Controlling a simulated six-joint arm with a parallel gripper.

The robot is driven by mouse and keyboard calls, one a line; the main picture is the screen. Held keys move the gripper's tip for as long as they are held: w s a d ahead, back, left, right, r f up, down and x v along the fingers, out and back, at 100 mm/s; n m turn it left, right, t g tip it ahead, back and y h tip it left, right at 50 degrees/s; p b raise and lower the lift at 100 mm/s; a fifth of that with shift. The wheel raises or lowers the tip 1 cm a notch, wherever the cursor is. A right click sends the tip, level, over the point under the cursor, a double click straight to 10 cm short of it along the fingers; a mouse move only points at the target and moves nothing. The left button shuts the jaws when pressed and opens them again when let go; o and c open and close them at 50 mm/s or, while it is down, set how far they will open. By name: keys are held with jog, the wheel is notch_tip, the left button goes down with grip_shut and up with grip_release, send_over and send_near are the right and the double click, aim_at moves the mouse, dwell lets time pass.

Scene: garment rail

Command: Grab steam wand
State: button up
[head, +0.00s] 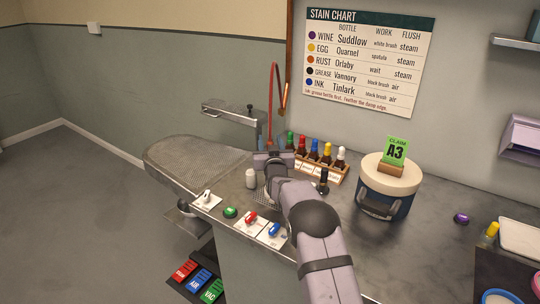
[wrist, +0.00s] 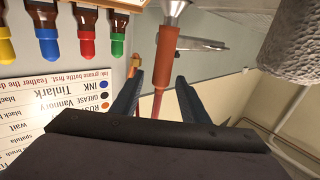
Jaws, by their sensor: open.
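The steam wand shows in the wrist view as an orange-red grip (wrist: 164,75) below a metal neck, with a thin red hose running on from it. My gripper (wrist: 155,88) is open there, one dark blue finger on each side of the wand's line. The grip's lower end shows between the fingertips, and no contact is visible; its exact depth is hard to tell. In the head view my gripper (head: 271,143) is at the back of the board, by the bottle rack. A red hose (head: 270,95) rises behind it, and my arm hides most of the wand.
A bottle rack (head: 318,168) stands just right of my gripper. An ironing board (head: 185,158) with a metal arm (head: 230,112) is on the left. A blue-and-cream tub (head: 388,185) with an A3 card stands further right.

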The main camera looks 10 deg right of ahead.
jog(key=shift+w, duration=0.1)
jog(key=shift+c, duration=0.2)
grip_shut()
jog(key=shift+r, duration=0.1)
notch_tip(320, 180, up, 10)
jog(key=shift+b, duration=0.6)
